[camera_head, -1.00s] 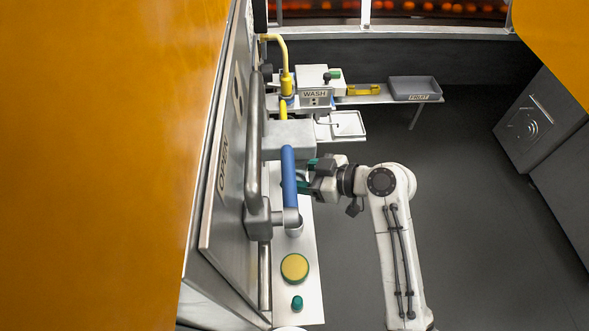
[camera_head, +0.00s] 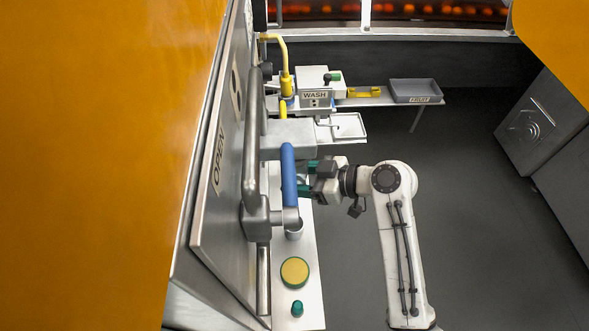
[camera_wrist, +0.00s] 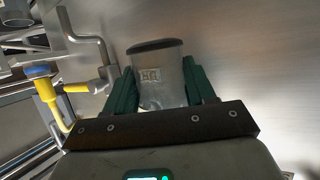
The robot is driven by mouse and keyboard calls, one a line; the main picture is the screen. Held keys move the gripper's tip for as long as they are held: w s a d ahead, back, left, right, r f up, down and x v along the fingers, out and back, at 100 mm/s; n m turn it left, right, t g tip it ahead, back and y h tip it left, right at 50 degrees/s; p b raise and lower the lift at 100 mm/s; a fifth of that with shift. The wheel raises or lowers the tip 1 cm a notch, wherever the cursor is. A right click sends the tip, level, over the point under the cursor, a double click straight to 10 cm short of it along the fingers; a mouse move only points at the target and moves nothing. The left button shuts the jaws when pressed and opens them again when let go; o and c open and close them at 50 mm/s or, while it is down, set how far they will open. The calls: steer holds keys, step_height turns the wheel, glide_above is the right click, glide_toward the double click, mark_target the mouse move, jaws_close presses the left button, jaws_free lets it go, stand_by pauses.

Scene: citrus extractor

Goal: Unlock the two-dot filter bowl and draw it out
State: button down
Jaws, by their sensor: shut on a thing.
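In the head view my gripper (camera_head: 307,178) is at the right of the upright blue handle (camera_head: 288,172), in front of the machine's steel front. In the wrist view its two green fingers stand on either side of a grey, cup-like piece (camera_wrist: 162,95) with a dark rim and a small pale label, and are shut on it. I cannot read the label or make out two dots, so I cannot tell whether this is the two-dot filter bowl. In the head view this piece is hidden by the blue handle and my gripper. The lock is not clearly visible.
A steel panel marked OPEN (camera_head: 217,160) stands left. A shelf (camera_head: 308,260) below holds a steel cup, a yellow disc (camera_head: 294,271) and a green knob (camera_head: 297,308). A WASH box (camera_head: 314,96) and grey tray (camera_head: 415,91) lie beyond. Floor to the right is clear.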

steer(key=shift+f+b, duration=0.55)
steer(key=shift+f, duration=0.25)
steer(key=c, duration=0.9)
jaws_free()
jaws_close()
steer(key=shift+f+b, duration=2.1)
steer(key=shift+f, duration=0.4)
